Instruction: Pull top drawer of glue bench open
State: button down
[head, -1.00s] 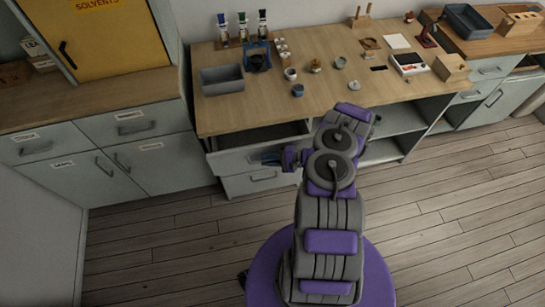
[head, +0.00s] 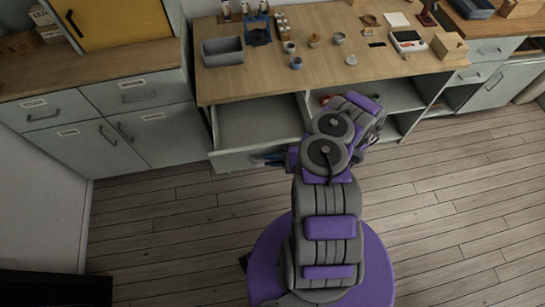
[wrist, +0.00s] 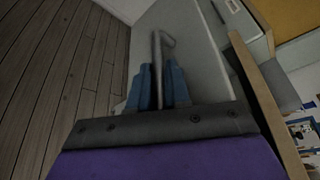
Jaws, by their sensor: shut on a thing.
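The glue bench (head: 340,85) has a light wood top and grey fronts below. Its top drawer (head: 260,121) stands pulled out on the left side, and its pale inside looks empty. My gripper (head: 272,159) is at the drawer's front, with my arm reaching to it from the right. In the wrist view, the blue fingers of my gripper (wrist: 160,85) are shut on the grey bar handle (wrist: 158,50) of the drawer front (wrist: 195,40). The lower drawer is hidden beneath the open one.
A grey bin (head: 222,51), small cups (head: 296,63) and a white scale (head: 407,40) stand on the bench. Grey cabinets (head: 150,140) stand to the left. The wood floor (head: 180,240) is clear. A dark object (head: 55,288) shows at the lower left.

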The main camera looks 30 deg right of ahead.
jog(key=shift+a, duration=0.25)
jog(key=c, duration=1.4)
grip_release()
jog(key=shift+c, duration=0.2)
jog(key=shift+a, duration=0.2)
jog(key=shift+d, duration=0.1)
jog(key=shift+s+d+r, duration=0.15)
jog(key=shift+d, duration=0.15)
jog(key=p+v, duration=0.3)
jog(key=v, duration=1.3)
jog(key=shift+d, duration=0.3)
jog(key=shift+s, duration=0.1)
